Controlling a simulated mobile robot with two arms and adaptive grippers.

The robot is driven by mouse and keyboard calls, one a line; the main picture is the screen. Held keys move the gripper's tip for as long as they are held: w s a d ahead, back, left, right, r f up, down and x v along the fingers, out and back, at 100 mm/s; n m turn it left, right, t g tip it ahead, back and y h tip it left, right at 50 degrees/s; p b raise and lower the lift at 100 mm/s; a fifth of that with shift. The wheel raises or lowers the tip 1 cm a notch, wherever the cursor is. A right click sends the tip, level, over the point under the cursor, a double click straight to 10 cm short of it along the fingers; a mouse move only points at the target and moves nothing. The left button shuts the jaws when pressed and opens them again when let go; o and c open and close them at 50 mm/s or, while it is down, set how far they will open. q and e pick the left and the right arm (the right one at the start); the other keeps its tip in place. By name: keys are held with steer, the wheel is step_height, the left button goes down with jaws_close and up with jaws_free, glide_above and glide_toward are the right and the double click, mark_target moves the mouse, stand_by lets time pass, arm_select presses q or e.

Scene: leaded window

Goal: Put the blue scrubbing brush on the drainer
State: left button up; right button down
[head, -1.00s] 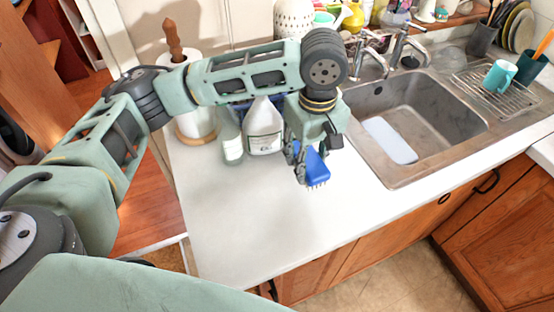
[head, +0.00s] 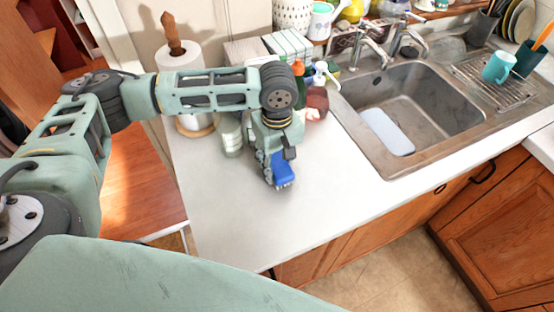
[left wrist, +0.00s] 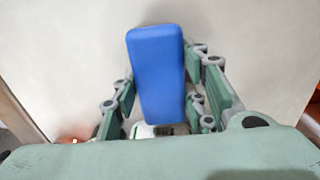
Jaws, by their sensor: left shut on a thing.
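The blue scrubbing brush (head: 283,168) is held over the white counter, left of the sink. My left gripper (head: 274,172) is shut on it. In the left wrist view the brush's smooth blue back (left wrist: 157,75) shows between the two fingers (left wrist: 160,98). In the head view its bristles face down; I cannot tell how far above the counter they are. The drainer (head: 510,93) is a wire rack right of the sink basin, with a teal mug (head: 498,67) on it. My right gripper is not in view.
The sink (head: 440,120), holding a pale blue slab (head: 387,132), lies between the brush and the drainer. The tap (head: 375,50) stands behind it. A red soap bottle (head: 317,102) and a paper towel roll (head: 182,70) stand near the arm. The front counter is clear.

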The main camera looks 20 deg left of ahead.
arm_select(q)
steer(key=o, duration=1.2)
steer(key=shift+f, duration=0.1)
steer(key=shift+c, duration=0.2)
steer(key=shift+o, duration=0.3)
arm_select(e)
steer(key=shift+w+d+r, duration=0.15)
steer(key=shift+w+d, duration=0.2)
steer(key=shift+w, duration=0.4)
